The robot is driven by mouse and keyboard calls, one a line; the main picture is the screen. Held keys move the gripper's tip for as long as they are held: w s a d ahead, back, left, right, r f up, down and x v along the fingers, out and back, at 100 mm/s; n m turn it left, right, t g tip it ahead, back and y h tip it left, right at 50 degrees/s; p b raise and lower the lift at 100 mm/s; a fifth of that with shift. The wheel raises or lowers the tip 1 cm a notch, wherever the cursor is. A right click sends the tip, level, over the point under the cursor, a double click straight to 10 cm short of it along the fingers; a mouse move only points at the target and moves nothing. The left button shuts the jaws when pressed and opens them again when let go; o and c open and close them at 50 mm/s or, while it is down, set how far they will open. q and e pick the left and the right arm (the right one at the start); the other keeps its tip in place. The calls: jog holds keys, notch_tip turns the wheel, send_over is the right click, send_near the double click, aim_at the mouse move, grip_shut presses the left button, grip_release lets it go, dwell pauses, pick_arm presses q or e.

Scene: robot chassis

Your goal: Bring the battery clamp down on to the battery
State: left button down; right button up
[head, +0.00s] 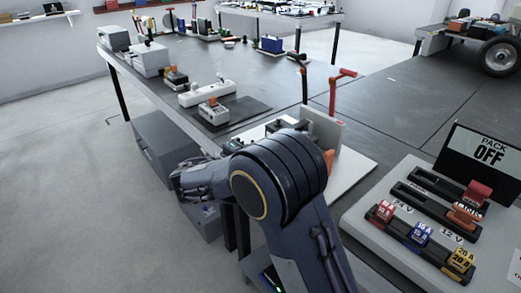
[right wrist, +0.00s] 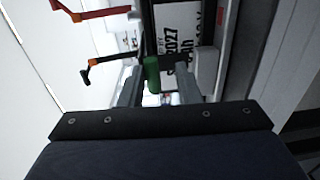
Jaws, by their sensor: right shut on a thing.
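In the right wrist view, the battery (right wrist: 178,25) is a white block with black print, with a dark bar running along it. That bar, which looks like the battery clamp (right wrist: 147,25), ends in a green grip (right wrist: 152,75). My right gripper (right wrist: 159,76) has its two grey fingers on either side of the green grip and is shut on it. Whether the clamp touches the battery cannot be told. In the head view my large dark arm joint covers the gripper and most of the battery area. My left gripper is not clearly seen.
A red-handled lever (head: 333,92) and a black lever with an orange part (head: 303,72) stand upright behind my arm. A fuse panel (head: 410,222) with a "PACK OFF" sign (head: 483,155) is at the right. A small grey box (head: 212,113) sits on a dark mat.

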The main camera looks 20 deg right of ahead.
jog(key=shift+o, duration=1.4)
jog(key=shift+d+f, duration=0.1)
jog(key=shift+f, duration=0.1)
jog(key=shift+r, duration=0.2)
jog(key=v, duration=0.7)
jog(key=shift+a+p, duration=0.35)
jog(key=shift+a, duration=0.05)
jog(key=shift+s, duration=0.1)
